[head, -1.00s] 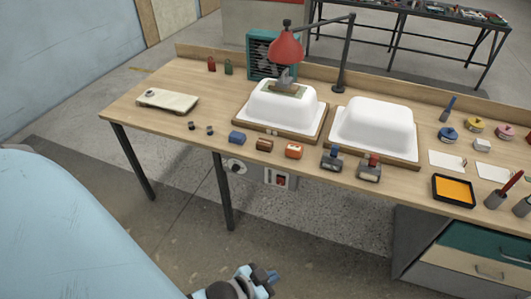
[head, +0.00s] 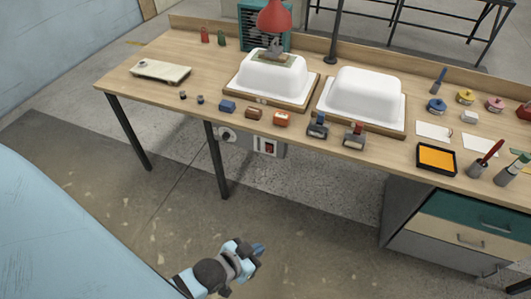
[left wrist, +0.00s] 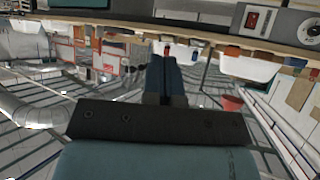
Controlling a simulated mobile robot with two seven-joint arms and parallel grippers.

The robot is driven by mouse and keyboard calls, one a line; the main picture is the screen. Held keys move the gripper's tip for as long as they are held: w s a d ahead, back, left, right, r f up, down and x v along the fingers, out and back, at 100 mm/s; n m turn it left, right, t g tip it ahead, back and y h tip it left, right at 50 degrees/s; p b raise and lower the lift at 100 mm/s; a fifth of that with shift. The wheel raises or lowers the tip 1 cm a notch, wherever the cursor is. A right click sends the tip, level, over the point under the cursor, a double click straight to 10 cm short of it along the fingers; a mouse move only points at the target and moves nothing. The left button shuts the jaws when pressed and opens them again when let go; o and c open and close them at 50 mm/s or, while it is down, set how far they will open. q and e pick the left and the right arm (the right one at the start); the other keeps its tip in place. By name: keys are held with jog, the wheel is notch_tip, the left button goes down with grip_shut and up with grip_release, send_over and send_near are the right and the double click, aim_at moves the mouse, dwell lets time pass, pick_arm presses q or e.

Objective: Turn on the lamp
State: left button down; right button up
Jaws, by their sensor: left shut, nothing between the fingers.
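The lamp has a red shade (head: 273,17) at the top of the head view, above the left white tub; its dark post (head: 334,35) stands behind the tubs. The red shade also shows, upside down, in the left wrist view (left wrist: 232,103). A grey box with a red switch (head: 266,147) sits below the table's front edge. It shows large at the top of the left wrist view (left wrist: 253,20). My left gripper (head: 258,249) is shut and empty, in front of the table and apart from the box. My right gripper is out of view.
Two white tub shells (head: 365,95) on wooden boards stand on the wooden table (head: 200,62). A round dial (head: 227,134) is left of the switch. Drawers (head: 465,235) stand under the table's right side. A table leg (head: 215,165) is left of the box. The floor in front is clear.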

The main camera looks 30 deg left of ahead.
pick_arm(q)
jog(key=w+a+f+m+t+y+b, duration=0.2)
jog(key=w+a+f+m+b, duration=0.2)
jog(key=w+b, duration=0.5)
jog(key=w+a+f+m+t+y+b, duration=0.2)
jog(key=w+a+f+b, duration=0.6)
jog(key=b, duration=0.8)
jog(key=w+a+f+m+t+y+b, duration=0.3)
jog(key=w+a+f+m+b, duration=0.3)
jog(key=w+a+b, duration=0.3)
jog(key=w+t+b, duration=0.1)
jog(key=w+b, duration=0.2)
jog(key=b, duration=0.1)
jog(key=shift+a+f+m, duration=0.15)
jog(key=shift+a+m, duration=0.2)
jog(key=shift+m, duration=0.05)
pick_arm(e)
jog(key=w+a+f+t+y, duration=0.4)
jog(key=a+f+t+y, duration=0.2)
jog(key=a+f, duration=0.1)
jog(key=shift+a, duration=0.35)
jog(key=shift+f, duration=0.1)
pick_arm(q)
jog(key=shift+w, duration=0.1)
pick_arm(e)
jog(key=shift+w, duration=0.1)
